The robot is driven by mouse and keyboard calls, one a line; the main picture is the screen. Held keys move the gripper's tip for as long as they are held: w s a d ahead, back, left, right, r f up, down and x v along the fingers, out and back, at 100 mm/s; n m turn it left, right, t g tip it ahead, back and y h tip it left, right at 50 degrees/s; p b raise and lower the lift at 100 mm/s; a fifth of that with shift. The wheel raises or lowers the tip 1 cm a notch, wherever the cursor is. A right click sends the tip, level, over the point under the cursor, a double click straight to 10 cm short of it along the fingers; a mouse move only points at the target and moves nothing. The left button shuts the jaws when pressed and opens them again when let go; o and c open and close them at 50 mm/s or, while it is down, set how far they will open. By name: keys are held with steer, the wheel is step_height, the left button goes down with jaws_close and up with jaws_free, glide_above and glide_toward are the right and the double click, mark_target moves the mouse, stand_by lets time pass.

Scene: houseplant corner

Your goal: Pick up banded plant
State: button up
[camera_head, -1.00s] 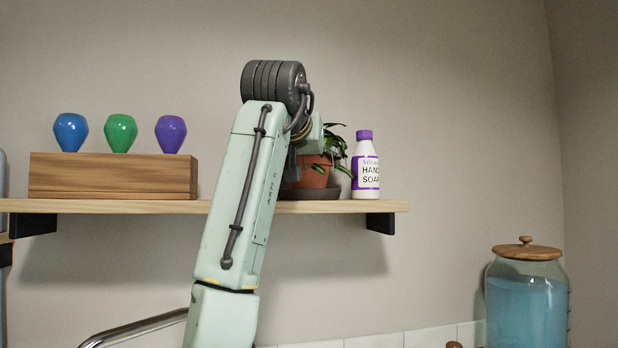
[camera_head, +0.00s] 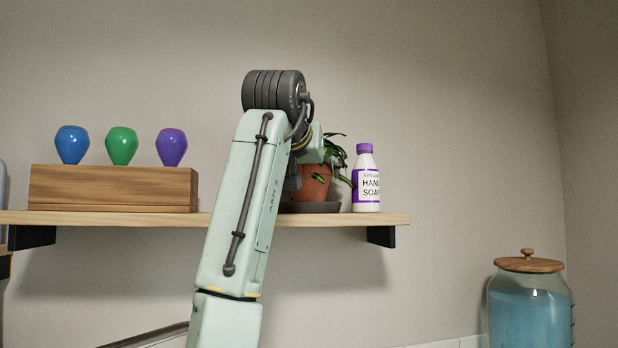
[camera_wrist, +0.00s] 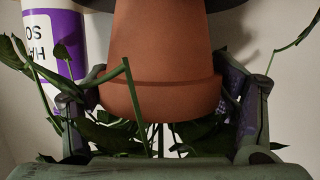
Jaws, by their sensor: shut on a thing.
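The plant stands in a terracotta pot (camera_head: 315,182) with dark green leaves (camera_head: 335,152), over a dark round saucer (camera_head: 322,207) on the wall shelf. My arm hides the pot's left side in the head view. In the wrist view the pot (camera_wrist: 162,45) appears upside down, its thicker rim toward my palm, with leaves and stems around it. My gripper (camera_wrist: 155,90) has one finger on each side of the pot near the rim and is shut on it. The saucer (camera_wrist: 215,5) shows at the top there. I cannot tell whether the pot still touches the saucer.
A white and purple soap bottle (camera_head: 366,182) stands just right of the plant, close to my finger. A wooden block (camera_head: 110,188) with blue, green and purple bulb shapes sits left on the shelf (camera_head: 120,217). A lidded blue jar (camera_head: 530,305) stands lower right.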

step_height(320, 180, up, 3)
steer(key=shift+s+d+f, duration=0.1)
steer(key=shift+s+f, duration=0.05)
steer(key=shift+f, duration=0.05)
steer(key=shift+s+r, duration=0.1)
steer(key=shift+r, duration=0.15)
steer(key=s+a, duration=0.3)
steer(key=s, duration=0.4)
steer(key=s+a+r+b, duration=0.1)
steer(key=s+a, duration=0.2)
steer(key=s, duration=0.4)
steer(key=shift+s+a+r, duration=0.15)
steer(key=shift+s, duration=0.15)
